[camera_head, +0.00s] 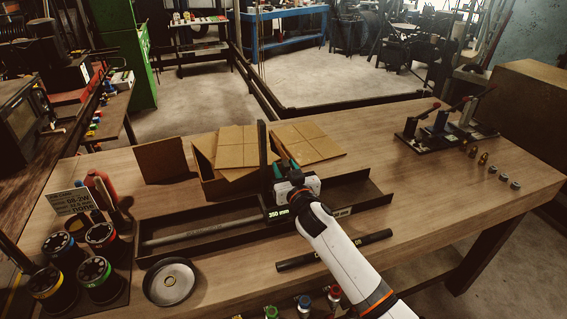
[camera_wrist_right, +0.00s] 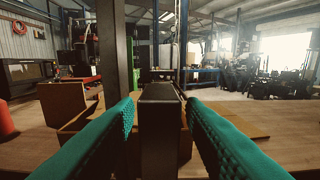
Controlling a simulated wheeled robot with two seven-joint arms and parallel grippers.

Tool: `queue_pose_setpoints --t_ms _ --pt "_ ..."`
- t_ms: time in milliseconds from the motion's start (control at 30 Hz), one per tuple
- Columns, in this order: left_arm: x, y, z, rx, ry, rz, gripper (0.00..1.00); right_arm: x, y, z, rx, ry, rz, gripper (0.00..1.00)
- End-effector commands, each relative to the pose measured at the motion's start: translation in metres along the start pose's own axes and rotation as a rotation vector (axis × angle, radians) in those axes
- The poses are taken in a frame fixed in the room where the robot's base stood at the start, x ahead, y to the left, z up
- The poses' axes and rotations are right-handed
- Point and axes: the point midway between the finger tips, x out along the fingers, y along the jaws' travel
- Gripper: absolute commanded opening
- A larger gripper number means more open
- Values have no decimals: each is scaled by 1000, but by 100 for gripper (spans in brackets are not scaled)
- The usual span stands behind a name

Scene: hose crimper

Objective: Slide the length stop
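The length stop is a dark upright piece (camera_head: 263,150) rising from a long dark trough (camera_head: 375,202) on the bench, beside a "350 mm" readout (camera_head: 278,213). My right gripper (camera_head: 281,168) is at the stop, its arm coming from the lower right. In the right wrist view its two green-padded fingers (camera_wrist_right: 160,112) stand apart on either side of a dark block (camera_wrist_right: 160,130), with narrow gaps showing. The gripper looks open around the block; the lower contact is hidden. A grey hose (camera_head: 190,234) lies in the trough's left part. My left gripper is not in view.
A black hose (camera_head: 362,243) and a round dish (camera_head: 170,283) lie in front. Several colour-ringed canisters (camera_head: 97,280) stand at left. Lever tools (camera_head: 440,128) are at the back right; the bench's right part is mostly clear.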

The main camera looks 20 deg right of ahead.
Motion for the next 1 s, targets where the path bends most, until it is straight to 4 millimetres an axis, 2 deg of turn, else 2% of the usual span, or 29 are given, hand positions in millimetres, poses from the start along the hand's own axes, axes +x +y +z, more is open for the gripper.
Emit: queue_pose_setpoints --t_ms 200,467,700,1000 --pt "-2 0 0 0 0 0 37 15 1 0 1 0 1 36" --pt "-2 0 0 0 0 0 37 15 0 0 1 1 1 36" --pt "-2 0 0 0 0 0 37 15 0 0 0 1 0 0" --pt "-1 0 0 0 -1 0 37 17 0 -1 0 1 0 0"
